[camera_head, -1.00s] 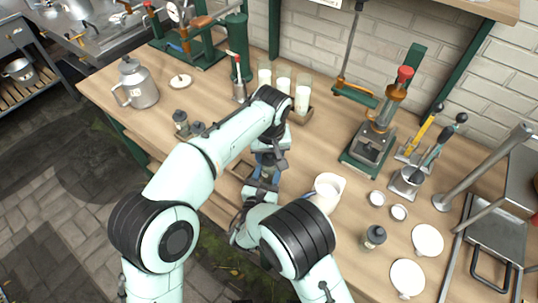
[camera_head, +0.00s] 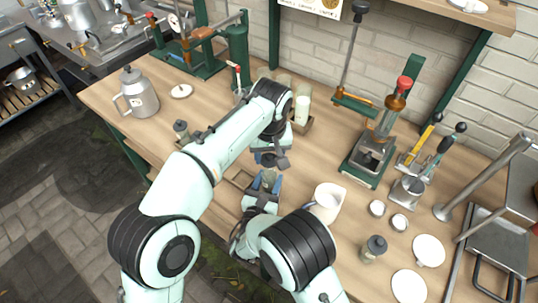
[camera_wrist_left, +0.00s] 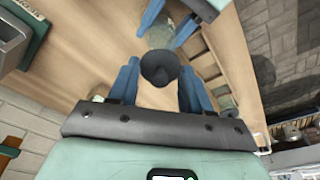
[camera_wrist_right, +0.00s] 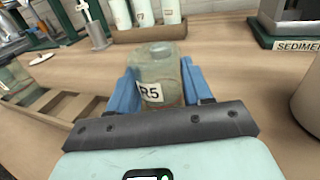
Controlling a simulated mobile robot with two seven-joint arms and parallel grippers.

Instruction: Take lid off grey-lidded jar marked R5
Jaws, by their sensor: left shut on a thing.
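The jar marked R5 (camera_wrist_right: 152,88) stands upright between the fingers of my right gripper (camera_wrist_right: 158,85), its greenish glass body gripped and its top bare. My left gripper (camera_wrist_left: 158,88) is shut on a dark grey lid (camera_wrist_left: 159,68). In the left wrist view the jar (camera_wrist_left: 160,35) shows beyond the lid, between the right gripper's blue fingers. In the head view my left gripper (camera_head: 268,158) points down above my right gripper (camera_head: 266,182), with a gap between lid and jar. The lid is mostly hidden there by the left gripper.
A wooden rack (camera_wrist_right: 60,108) lies left of the jar. Another grey-lidded jar (camera_head: 181,130) stands to the left and one (camera_head: 373,249) to the right. A white pitcher (camera_head: 327,203) stands close by on the right. Glass bottles in a wooden holder (camera_head: 302,125) stand behind.

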